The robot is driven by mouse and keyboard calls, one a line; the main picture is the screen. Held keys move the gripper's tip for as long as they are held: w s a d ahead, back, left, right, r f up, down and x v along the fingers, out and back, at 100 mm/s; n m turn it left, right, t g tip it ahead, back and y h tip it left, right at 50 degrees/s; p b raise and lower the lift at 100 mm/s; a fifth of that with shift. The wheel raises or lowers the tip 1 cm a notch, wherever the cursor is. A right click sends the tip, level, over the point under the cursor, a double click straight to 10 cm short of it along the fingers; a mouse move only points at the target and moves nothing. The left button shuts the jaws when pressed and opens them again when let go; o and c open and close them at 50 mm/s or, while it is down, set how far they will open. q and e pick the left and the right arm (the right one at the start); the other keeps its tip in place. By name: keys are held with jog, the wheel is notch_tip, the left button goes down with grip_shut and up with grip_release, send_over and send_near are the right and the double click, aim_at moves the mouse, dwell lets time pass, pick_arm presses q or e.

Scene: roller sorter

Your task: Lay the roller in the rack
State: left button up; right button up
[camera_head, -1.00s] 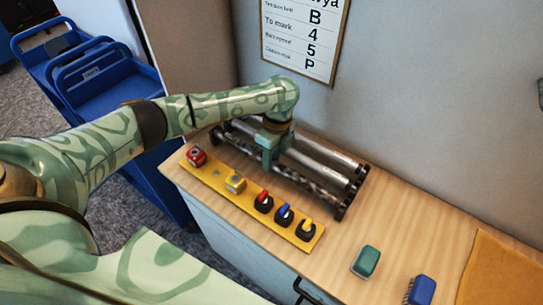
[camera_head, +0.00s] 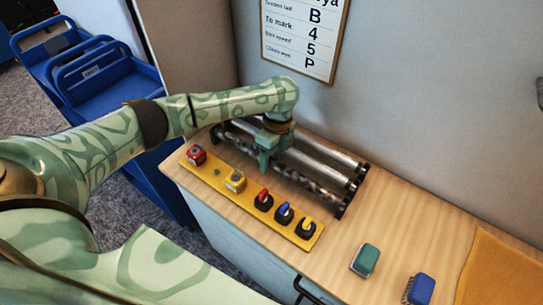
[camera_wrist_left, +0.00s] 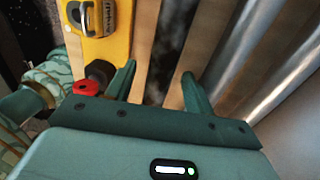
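The rack (camera_head: 356,190) stands on the wooden counter against the wall, with dark end pieces. Two shiny silver rollers (camera_head: 326,157) lie along its back and middle. A dark, speckled roller (camera_head: 312,186) lies along its front side; I cannot tell how its ends sit. My left gripper (camera_head: 264,168) points down over this front roller, near its left part. In the left wrist view the dark roller (camera_wrist_left: 160,50) runs between the two fingers (camera_wrist_left: 157,78), with a gap on each side. The fingers are open. My right gripper is not in view.
A yellow strip (camera_head: 213,178) with several coloured knobs and switches lies just in front of the rack. Blue carts (camera_head: 110,90) stand at the left.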

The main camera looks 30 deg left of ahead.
pick_arm(q)
jog(key=w+r+p, duration=0.3)
jog(key=r+p, duration=0.2)
jog(key=r, duration=1.1)
jog(key=shift+d+p, duration=0.2)
jog(key=shift+p, duration=0.15)
jog(key=shift+f, duration=0.1)
